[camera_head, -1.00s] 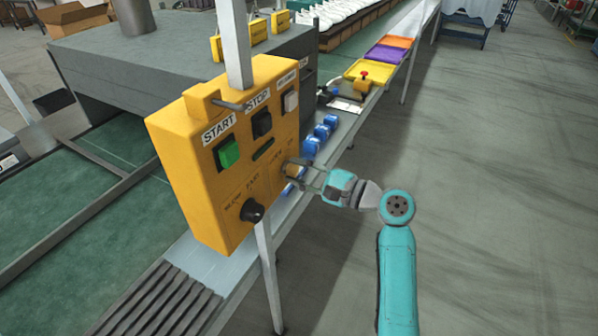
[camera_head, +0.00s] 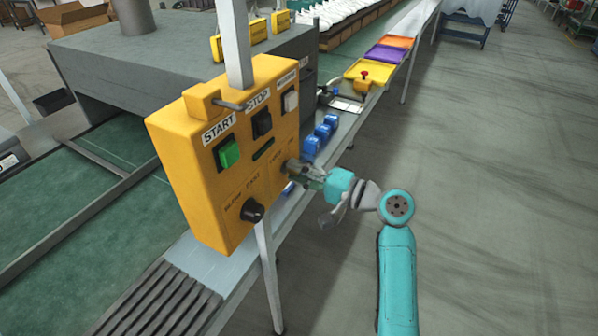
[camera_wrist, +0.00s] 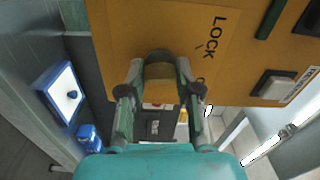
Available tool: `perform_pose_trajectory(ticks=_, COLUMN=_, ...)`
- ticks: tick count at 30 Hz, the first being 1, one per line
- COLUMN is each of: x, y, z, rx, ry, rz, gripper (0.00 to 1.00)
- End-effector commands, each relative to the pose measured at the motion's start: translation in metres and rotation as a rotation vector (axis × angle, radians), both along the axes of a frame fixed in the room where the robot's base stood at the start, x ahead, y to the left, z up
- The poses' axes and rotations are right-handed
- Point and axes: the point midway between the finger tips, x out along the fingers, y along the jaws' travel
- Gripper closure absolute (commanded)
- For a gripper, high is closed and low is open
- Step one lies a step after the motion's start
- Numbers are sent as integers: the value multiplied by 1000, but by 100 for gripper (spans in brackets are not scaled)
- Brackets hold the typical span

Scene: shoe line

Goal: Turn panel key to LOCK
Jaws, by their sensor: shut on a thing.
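The yellow control panel (camera_head: 190,150) is mounted on a grey post. My gripper (camera_head: 293,169) is at the lower right of its front face. The LOCK label (camera_wrist: 215,36) stands on the panel just beside the fingers, turned sideways in this view. Part of a second label shows below it. The key is mostly hidden by the fingers in the head view, and the keyhole is hidden.
The panel also bears a green START button (camera_head: 228,153), a black STOP button (camera_head: 262,124), a white button (camera_head: 290,101) and a black knob (camera_head: 252,211). Blue items (camera_head: 320,135) lie on the conveyor behind. Open floor lies to the right.

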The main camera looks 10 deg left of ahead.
Motion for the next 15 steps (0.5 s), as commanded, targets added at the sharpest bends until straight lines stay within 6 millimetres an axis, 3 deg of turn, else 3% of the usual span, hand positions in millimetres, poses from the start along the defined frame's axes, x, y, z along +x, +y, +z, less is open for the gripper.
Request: perform_pose_trajectory(ticks=15, x=0, y=0, z=-2, rx=-138, ry=-373, rz=1, gripper=100)
